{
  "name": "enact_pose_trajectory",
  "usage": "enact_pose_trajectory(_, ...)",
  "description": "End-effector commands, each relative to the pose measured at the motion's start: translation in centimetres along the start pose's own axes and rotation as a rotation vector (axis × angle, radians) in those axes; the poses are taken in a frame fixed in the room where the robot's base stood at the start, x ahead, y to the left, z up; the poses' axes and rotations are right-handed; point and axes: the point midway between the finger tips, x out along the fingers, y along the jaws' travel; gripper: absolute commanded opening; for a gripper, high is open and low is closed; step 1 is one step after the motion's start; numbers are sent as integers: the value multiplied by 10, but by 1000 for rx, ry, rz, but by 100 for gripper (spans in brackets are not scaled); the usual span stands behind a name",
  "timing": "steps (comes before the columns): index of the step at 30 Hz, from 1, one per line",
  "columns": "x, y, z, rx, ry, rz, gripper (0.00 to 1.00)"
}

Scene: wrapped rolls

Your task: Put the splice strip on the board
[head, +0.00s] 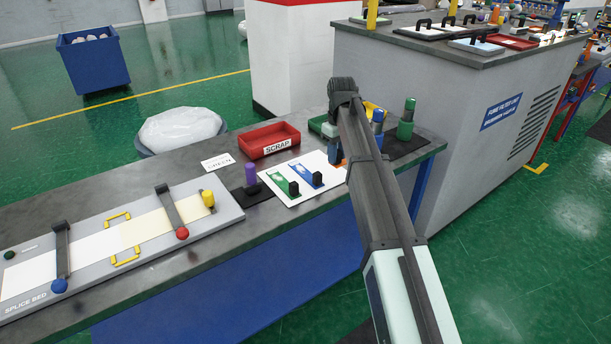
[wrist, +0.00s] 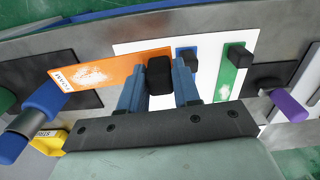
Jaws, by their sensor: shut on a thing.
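My gripper (wrist: 159,92) has blue fingers shut on the black knob of an orange strip (wrist: 100,77) with a printed label at one end. In the head view my gripper (head: 335,150) is at the board's far right corner, and my arm hides most of the orange strip. The white board (head: 292,200) lies on the bench with a green strip (head: 278,184) and a blue strip (head: 303,172) on it. In the wrist view the orange strip overlaps the board's edge and extends past it. I cannot tell if it touches the board.
A red scrap bin (head: 268,140) stands behind the board. A purple-handled tool (head: 251,174) is to its left, and blue (head: 377,124) and green (head: 406,118) handled tools to its right. The splice bed (head: 100,275) fills the bench's left part. A small card (head: 217,162) lies near the bin.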

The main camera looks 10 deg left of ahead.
Motion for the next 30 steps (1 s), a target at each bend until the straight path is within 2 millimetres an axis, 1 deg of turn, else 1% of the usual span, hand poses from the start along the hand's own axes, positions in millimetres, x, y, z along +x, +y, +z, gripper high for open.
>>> enact_pose_trajectory(1,-5,4,-10,-66,0,0,0)
enact_pose_trajectory(3,-8,7,-17,-168,0,0,0)
enact_pose_trajectory(6,-12,11,-24,-312,0,0,0)
enact_pose_trajectory(11,-15,16,-32,-542,0,0,0)
enact_pose_trajectory(18,-17,18,-36,-887,1,0,0)
enact_pose_trajectory(24,-18,18,-35,-1166,1,0,0)
enact_pose_trajectory(30,-18,18,-34,-1381,1,0,0)
